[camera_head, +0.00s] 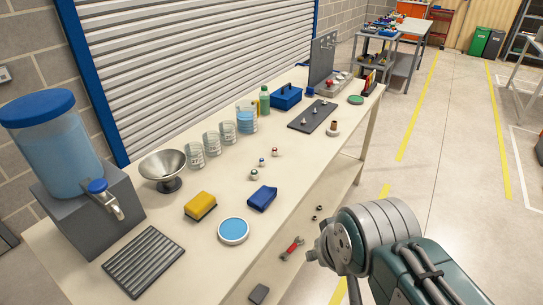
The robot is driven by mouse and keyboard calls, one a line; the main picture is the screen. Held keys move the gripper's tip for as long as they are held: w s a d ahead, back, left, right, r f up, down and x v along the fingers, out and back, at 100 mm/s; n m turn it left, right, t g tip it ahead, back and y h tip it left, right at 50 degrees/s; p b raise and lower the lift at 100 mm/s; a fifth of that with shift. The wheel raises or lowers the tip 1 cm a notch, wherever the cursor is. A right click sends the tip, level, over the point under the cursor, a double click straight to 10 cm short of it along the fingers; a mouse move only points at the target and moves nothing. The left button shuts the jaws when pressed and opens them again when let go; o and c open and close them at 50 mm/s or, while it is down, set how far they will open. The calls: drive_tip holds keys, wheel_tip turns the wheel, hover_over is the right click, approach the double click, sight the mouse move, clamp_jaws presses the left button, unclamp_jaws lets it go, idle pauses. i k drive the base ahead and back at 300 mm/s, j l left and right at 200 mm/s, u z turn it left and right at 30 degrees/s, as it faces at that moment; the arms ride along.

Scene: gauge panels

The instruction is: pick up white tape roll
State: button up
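I cannot make out a clear white tape roll on the long cream workbench (215,270). A round white-rimmed thing with a light blue top (233,230) lies flat near the bench's front edge; it looks more like a dish or tin. A small pale and brown thing (333,129) stands farther back near the right edge, too small to identify. My arm comes in from the lower right, beside the bench. My gripper (318,256) shows only in part past the grey wrist; its fingers are hidden, so open or shut cannot be told.
A yellow sponge (201,206), a blue cloth (262,198), a black ribbed mat (144,262), a metal bowl (163,167), glass beakers (212,144) and a water dispenser (66,165) crowd the bench. A red-handled tool (292,248) lies below its front edge.

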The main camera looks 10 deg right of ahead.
sight(333, 131)
drive_tip(key=i+l, duration=0.35)
drive_tip(key=l, duration=0.15)
drive_tip(key=i+l, duration=0.4)
drive_tip(key=l, duration=0.15)
drive_tip(key=i+l, duration=0.35)
drive_tip(key=l, duration=0.15)
drive_tip(key=i+l+u, duration=0.3)
drive_tip(key=l, duration=0.25)
drive_tip(key=i+l+u, duration=0.2)
drive_tip(key=l, duration=0.15)
drive_tip(key=i+l+u, duration=0.15)
drive_tip(key=l, duration=0.2)
drive_tip(key=i+l+u, duration=0.15)
drive_tip(key=l, duration=0.15)
drive_tip(key=l+u, duration=0.15)
drive_tip(key=l, duration=0.25)
drive_tip(key=i, duration=0.05)
